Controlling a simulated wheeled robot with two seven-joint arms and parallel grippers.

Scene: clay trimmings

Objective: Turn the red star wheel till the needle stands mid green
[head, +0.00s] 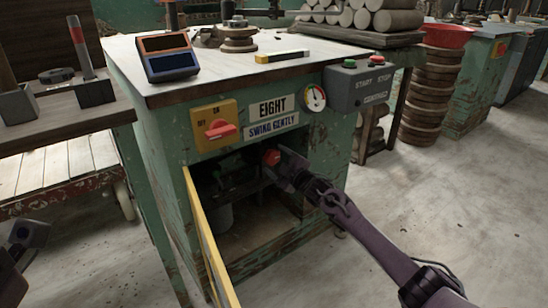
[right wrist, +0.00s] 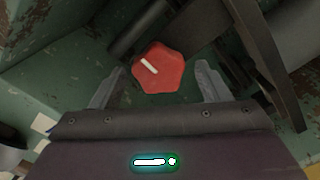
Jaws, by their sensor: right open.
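The red star wheel (right wrist: 160,68) has a white mark that slants from upper left to lower right in the right wrist view. In the head view the wheel (head: 271,157) sits inside the cabinet opening, at its upper right. My right gripper (right wrist: 155,80) is open, with one finger on each side of the wheel; I cannot tell whether they touch it. In the head view the right gripper (head: 282,165) reaches into the opening. The round gauge (head: 315,98) is on the cabinet front; its needle is too small to read surely. Part of my left arm shows at the lower left.
The green cabinet (head: 165,150) has a yellow-edged door (head: 210,240) swung open at the left of the opening. A yellow switch plate with a red knob (head: 220,129) and a start-stop box (head: 357,88) are above. A dark bar (right wrist: 270,60) runs close right of the wheel.

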